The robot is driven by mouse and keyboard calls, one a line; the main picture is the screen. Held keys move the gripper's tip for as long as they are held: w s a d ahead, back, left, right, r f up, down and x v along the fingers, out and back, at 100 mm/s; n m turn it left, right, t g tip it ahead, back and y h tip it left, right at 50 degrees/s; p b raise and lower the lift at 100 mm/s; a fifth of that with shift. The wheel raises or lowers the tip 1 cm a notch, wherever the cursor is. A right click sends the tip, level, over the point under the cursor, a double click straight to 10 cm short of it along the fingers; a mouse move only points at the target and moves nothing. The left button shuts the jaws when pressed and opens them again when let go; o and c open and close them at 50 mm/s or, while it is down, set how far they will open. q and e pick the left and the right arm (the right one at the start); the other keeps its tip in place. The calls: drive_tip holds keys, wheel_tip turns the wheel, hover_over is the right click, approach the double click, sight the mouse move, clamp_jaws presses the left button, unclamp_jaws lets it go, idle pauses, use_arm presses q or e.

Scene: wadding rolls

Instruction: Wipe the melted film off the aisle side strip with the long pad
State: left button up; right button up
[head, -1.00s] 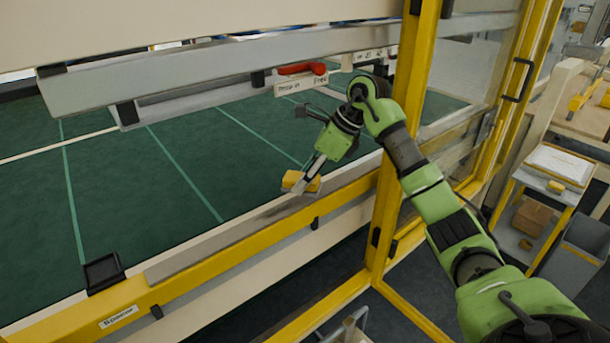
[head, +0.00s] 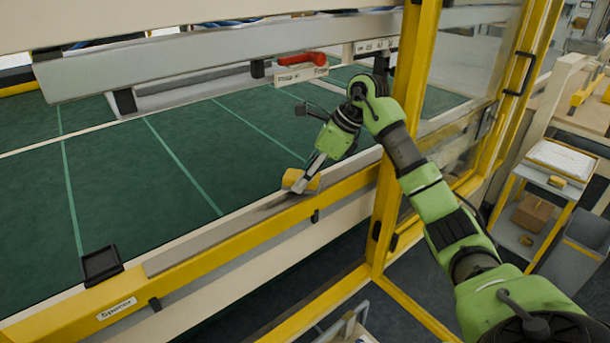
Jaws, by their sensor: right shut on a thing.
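My right gripper (head: 304,183) is shut on a yellow pad (head: 293,177) at the near edge of the green bed. The pad is over or against the grey side strip (head: 215,236), which runs along the inside of the yellow rail. I cannot tell whether it presses on the strip. A darker smear (head: 275,203) shows on the strip just left of the pad. The gripper's fingers hide part of the pad. My left gripper is not in view.
A yellow post (head: 398,150) stands close beside my right arm. A grey beam (head: 200,66) with a red lever (head: 302,58) hangs above the green bed (head: 130,185). A black tray (head: 102,264) sits at the rail's left. A shelf cart (head: 548,185) stands at right.

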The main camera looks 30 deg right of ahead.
drive_tip(key=shift+f+b, duration=0.55)
drive_tip(key=shift+f, duration=0.35)
